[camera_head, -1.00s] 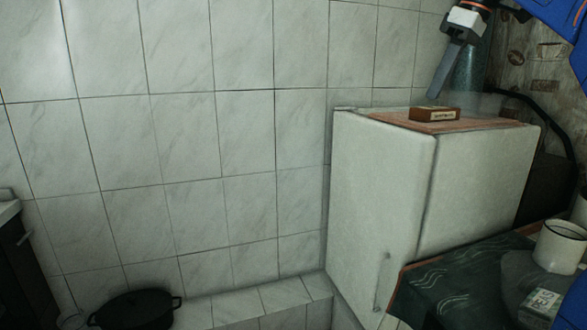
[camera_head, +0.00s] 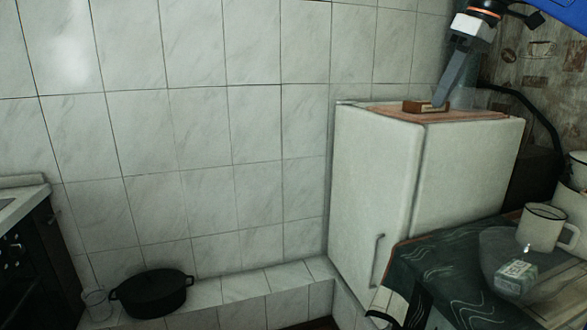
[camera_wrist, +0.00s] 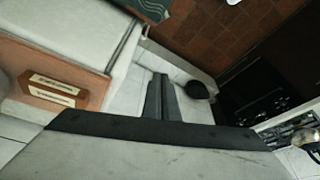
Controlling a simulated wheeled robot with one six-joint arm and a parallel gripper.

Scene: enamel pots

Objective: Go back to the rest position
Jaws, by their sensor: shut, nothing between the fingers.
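My gripper (camera_head: 440,103) is at the upper right in the head view, pointing down over the top of the white fridge (camera_head: 372,185). Its tip overlaps the right end of a small brown box (camera_head: 418,107) in that picture; I cannot tell from there whether they touch. In the wrist view my gripper (camera_wrist: 160,80) has its two dark fingers together with nothing between them. The brown box (camera_wrist: 52,90) shows there at the left, apart from the fingers, lying on the reddish mat (camera_wrist: 85,75).
A dark table (camera_head: 440,270) at the lower right bears a white mug (camera_head: 541,228) and a small box (camera_head: 515,277). A black pot (camera_head: 152,293) stands on the low tiled ledge (camera_head: 235,287). A stove (camera_head: 40,255) is at the far left. The tiled wall is bare.

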